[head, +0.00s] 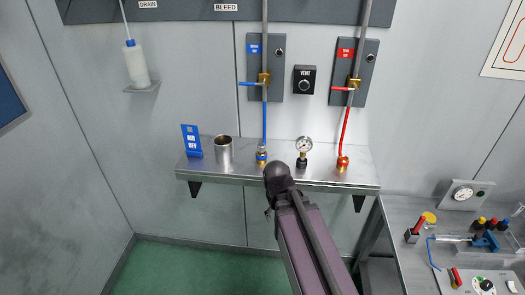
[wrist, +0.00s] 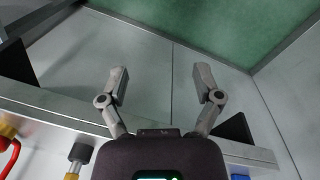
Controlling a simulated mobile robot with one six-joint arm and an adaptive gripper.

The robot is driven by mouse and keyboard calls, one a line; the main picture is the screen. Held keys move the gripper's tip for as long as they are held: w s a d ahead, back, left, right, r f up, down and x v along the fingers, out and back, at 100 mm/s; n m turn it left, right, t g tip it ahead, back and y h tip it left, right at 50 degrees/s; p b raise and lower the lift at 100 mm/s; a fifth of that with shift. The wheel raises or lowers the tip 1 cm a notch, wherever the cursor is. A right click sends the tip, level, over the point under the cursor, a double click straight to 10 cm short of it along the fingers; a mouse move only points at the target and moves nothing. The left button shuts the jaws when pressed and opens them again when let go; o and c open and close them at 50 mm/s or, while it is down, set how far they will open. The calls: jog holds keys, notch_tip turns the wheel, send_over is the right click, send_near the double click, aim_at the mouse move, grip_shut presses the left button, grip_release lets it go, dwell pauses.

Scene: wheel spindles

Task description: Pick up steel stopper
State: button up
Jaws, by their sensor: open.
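No piece is clearly recognisable as the steel stopper. A steel cylinder (head: 223,149), open at the top like a cup, stands upright on the left part of the shelf in the head view. A small metal fitting (head: 262,155) stands on the shelf at the lower end of the blue line. My gripper (wrist: 160,76) is open and empty in the wrist view, its two fingers spread in front of the shelf's front edge. In the head view my arm hides the gripper.
The steel shelf (head: 350,180) also holds a blue sign (head: 191,141), a pressure gauge (head: 304,146) and a red-line fitting (head: 342,163). A bench (head: 403,262) with tools stands at right. Green floor (head: 190,268) is clear.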

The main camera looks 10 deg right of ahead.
jog(key=w+r+n+t+h, duration=0.1)
jog(key=w+r+n+h, duration=0.1)
jog(key=w+n+h, duration=0.35)
jog(key=n+t+h, duration=0.5)
jog(key=n+h, duration=0.1)
jog(key=n, duration=1.1)
send_near(261, 145)
jog(key=s+a, duration=0.2)
jog(key=a, duration=0.1)
jog(key=shift+w+r+m, duration=0.1)
jog(key=shift+r+m, duration=0.15)
jog(key=shift+d+f, duration=0.1)
jog(key=shift+d, duration=0.05)
jog(key=shift+b+x, duration=1.45)
jog(key=shift+x, duration=2.7)
jog(key=shift+w, duration=0.15)
jog(key=shift+b+x, duration=1)
jog(key=shift+x, duration=1.55)
